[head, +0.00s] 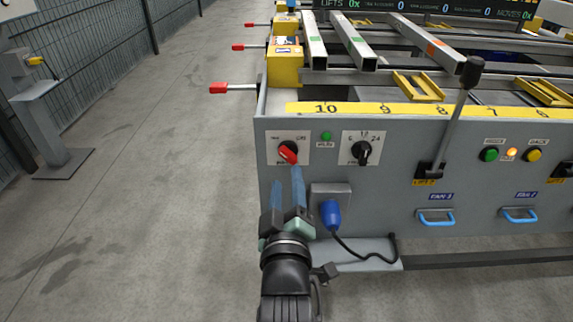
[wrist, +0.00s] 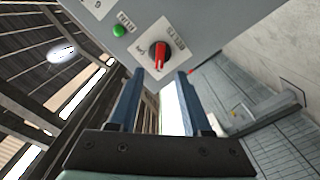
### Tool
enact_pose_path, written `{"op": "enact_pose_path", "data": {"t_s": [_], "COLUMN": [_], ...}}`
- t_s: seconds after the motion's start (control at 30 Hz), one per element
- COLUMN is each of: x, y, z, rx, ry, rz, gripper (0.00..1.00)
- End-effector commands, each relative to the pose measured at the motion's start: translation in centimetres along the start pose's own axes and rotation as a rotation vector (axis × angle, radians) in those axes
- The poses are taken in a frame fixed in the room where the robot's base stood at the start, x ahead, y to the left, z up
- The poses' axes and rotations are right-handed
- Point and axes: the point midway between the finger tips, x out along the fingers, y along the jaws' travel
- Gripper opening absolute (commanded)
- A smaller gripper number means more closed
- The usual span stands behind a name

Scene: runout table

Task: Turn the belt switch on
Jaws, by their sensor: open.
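A red rotary switch knob (head: 288,152) sits on a white plate at the left end of the grey front panel. In the head view its handle is tilted, its lower end toward the right. It also shows in the wrist view (wrist: 159,54), just beyond and between the fingertips. The small lettering on its plate is too blurred to read surely. My gripper (head: 287,178) is open and empty, its blue fingers just below the knob. In the wrist view the open fingers (wrist: 158,75) show nothing between them; whether they touch the knob I cannot tell.
A green lamp (head: 326,136) and a black selector knob (head: 362,151) are right of the switch. A blue plug (head: 330,213) with a black cable is close to the gripper's right.

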Motion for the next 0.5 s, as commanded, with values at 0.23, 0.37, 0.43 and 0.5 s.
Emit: {"op": "enact_pose_path", "data": {"t_s": [0.23, 0.37, 0.43, 0.5], "x": [4.1, 5.7, 6.2, 6.7], "y": [-0.1, -0.1, -0.1, 0.0], "z": [0.1, 0.1, 0.1, 0.1], "rx": [0.001, 0.001, 0.001, 0.001], "ry": [0.001, 0.000, 0.000, 0.000], "rz": [0.001, 0.001, 0.001, 0.001], "gripper": [0.49, 0.49, 0.49, 0.49]}}
